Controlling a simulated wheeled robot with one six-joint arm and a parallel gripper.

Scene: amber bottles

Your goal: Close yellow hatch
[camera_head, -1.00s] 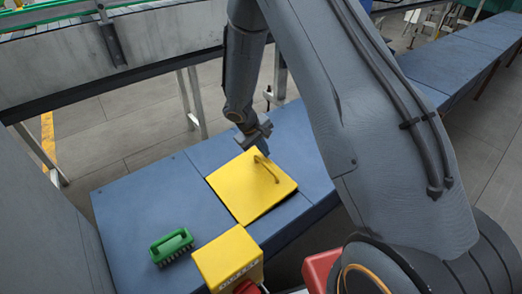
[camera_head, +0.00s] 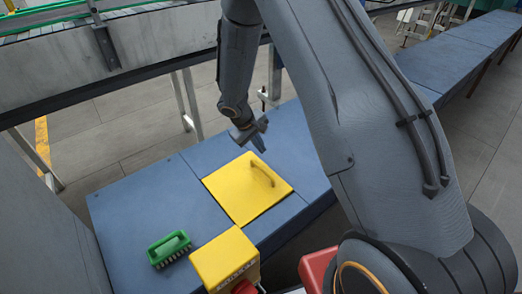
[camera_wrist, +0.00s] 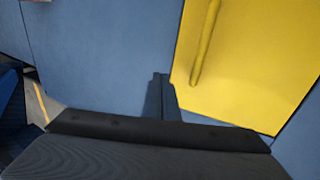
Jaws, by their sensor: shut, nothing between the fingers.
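The yellow hatch (camera_head: 235,190) lies flat in the blue table top in the head view, level with the surface around it as far as I can see. Its curved yellow handle (camera_head: 264,172) stands near its right side. My gripper (camera_head: 261,143) is shut and empty, a little above the table by the hatch's far edge. In the wrist view, my gripper's fingertips (camera_wrist: 160,78) show just left of the yellow hatch (camera_wrist: 260,75), and the handle (camera_wrist: 206,42) is beyond them. The hatch's near part is cut off in the wrist view.
A green brush (camera_head: 169,248) lies on the blue table (camera_head: 130,210) at the left. A yellow box with a red button (camera_head: 225,260) stands at the table's near edge. A conveyor (camera_head: 160,45) runs behind.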

